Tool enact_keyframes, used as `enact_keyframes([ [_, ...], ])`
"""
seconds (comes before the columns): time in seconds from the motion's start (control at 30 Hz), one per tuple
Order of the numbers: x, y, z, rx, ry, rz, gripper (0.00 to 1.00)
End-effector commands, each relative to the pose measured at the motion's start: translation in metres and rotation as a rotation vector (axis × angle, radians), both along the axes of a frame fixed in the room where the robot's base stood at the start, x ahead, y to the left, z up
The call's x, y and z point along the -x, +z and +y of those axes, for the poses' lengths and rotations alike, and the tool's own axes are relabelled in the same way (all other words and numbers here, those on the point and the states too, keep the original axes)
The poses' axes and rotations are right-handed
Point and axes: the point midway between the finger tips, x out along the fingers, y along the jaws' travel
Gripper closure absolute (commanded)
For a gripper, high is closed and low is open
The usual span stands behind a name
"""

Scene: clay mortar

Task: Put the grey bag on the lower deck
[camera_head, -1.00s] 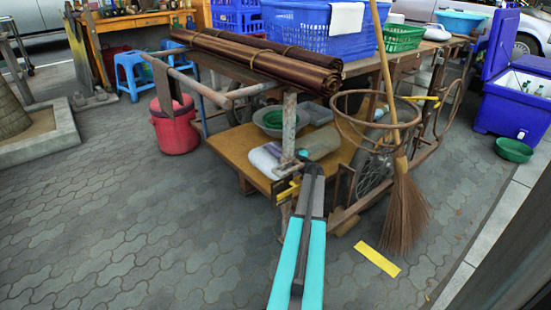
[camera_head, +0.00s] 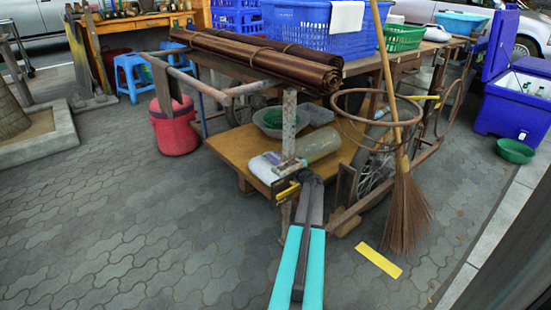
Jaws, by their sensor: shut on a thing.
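The grey bag (camera_head: 264,167), pale and rounded, shows at the front edge of the lower deck (camera_head: 231,150), a wooden board under the cart's top. My gripper (camera_head: 284,184) is shut on the bag's near right side, beside a rusty upright post that hides part of the bag. I cannot tell whether the bag rests on the board or hangs just above it. My arm reaches up from the bottom of the view, with teal covers.
An olive-grey roll (camera_head: 320,144) and a grey basin (camera_head: 272,122) with green inside lie on the deck. A broom (camera_head: 405,210) and a wire hoop stand at right. A red bucket (camera_head: 175,125) is at left.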

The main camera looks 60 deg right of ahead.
Motion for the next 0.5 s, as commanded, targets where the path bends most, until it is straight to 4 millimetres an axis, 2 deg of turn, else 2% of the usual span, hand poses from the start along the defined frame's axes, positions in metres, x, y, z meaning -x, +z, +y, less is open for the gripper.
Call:
enact_keyframes([
  [0.1, -0.0001, 0.0006, 0.0001, 0.0, 0.001, -0.004, 1.0],
  [0.13, 0.0001, -0.0019, 0.0001, 0.0, 0.0, 0.0, 0.75],
  [0.23, 0.0001, -0.0013, 0.0, 0.0, 0.0, 0.0, 0.58],
  [0.5, 0.0001, -0.0013, 0.0, 0.0, 0.0, 0.0, 0.58],
])
